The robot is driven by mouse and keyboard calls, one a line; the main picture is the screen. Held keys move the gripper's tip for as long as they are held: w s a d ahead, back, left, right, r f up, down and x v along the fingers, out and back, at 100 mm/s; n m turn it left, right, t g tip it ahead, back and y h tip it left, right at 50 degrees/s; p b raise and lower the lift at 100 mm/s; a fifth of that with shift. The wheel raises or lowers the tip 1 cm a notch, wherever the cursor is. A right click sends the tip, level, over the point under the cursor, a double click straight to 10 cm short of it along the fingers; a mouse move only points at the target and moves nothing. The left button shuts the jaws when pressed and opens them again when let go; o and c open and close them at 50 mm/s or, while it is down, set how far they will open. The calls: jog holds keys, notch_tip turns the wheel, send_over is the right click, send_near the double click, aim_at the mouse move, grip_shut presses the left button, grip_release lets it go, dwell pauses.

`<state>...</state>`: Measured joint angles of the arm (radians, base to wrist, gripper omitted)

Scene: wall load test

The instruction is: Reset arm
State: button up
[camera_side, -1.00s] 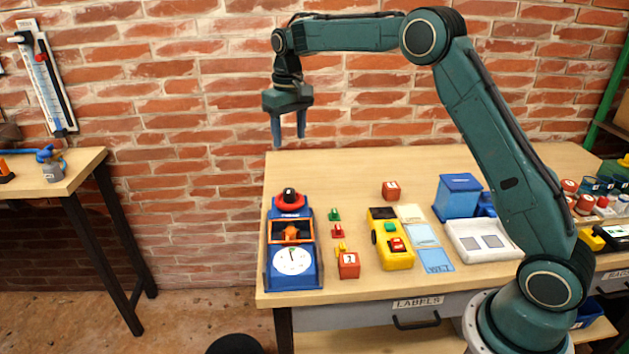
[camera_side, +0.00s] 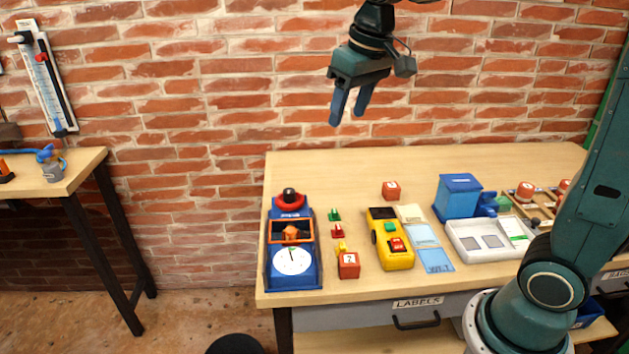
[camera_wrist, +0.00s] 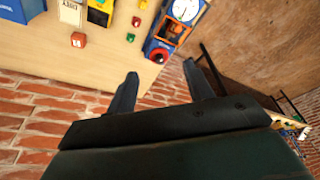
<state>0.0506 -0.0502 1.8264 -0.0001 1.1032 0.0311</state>
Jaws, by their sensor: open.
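My gripper (camera_side: 350,106) is open and empty. In the side view it hangs high above the back of the table, in front of the brick wall, clear of everything. Its two fingers point down and slightly left. In the wrist view my gripper (camera_wrist: 163,88) shows two separate fingers with nothing between them. Most of my upper arm is out of the top of the side view.
The wooden table (camera_side: 340,170) holds a blue scale with a dial (camera_side: 292,262), a yellow device (camera_side: 392,250), red numbered blocks (camera_side: 348,265), a blue box (camera_side: 458,196) and a white tray (camera_side: 470,250). The table's back strip is bare. The brick wall (camera_side: 220,120) stands behind.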

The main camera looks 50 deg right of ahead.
jog(key=s+a+f+t, duration=0.1)
jog(key=s+f, duration=0.1)
jog(key=s, duration=0.7)
jog(key=s+a+f+n+t, duration=0.1)
jog(key=s+f, duration=0.2)
jog(key=s, duration=0.7)
jog(key=shift+s+f+t, duration=0.25)
jog(key=shift+s+t, duration=0.05)
jog(key=shift+w, duration=0.1)
